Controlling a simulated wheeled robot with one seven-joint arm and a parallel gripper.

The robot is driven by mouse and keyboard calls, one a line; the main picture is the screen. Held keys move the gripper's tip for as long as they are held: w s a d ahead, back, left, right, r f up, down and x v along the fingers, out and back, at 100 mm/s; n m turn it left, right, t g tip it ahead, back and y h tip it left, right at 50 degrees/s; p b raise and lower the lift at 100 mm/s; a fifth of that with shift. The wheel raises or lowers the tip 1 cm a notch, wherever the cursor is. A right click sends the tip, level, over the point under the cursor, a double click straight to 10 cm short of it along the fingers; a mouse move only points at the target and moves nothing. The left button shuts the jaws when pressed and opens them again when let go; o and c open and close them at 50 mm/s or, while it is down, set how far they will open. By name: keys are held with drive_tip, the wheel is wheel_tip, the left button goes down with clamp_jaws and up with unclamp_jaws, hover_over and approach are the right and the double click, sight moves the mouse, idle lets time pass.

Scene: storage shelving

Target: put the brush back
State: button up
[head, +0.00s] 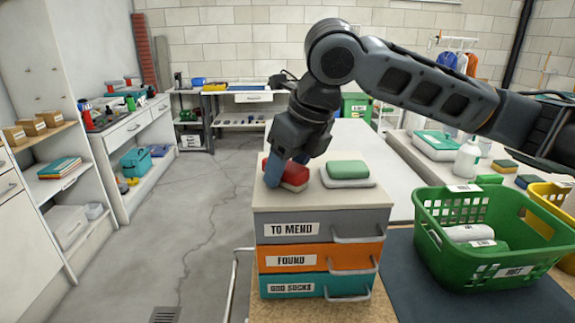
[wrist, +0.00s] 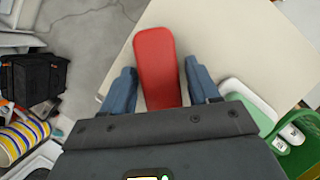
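A red-topped block (head: 292,172), which looks like the brush, lies on top of the small drawer unit (head: 322,199). In the wrist view the red block (wrist: 156,62) lies lengthwise between my blue fingers. My gripper (head: 284,167) points down at it from above. In the wrist view my gripper (wrist: 158,78) is open, with a gap on each side of the block. A green block (head: 348,169) rests on a pale base to the right on the same top. My near finger hides part of the red block in the head view.
The drawers are labelled TO MEND, FOUND and ODD SOCKS. A green basket (head: 487,265) with rolled cloths stands on a dark mat (head: 425,290) at right. A white bottle (head: 467,158) stands behind it. Shelving (head: 58,185) lines the left; the floor (head: 200,215) between is clear.

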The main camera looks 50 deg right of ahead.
drive_tip(key=shift+o, duration=1)
drive_tip(key=shift+r, duration=0.2)
drive_tip(key=v, duration=1.1)
drive_tip(key=shift+s+r, duration=0.15)
drive_tip(key=shift+r, duration=0.25)
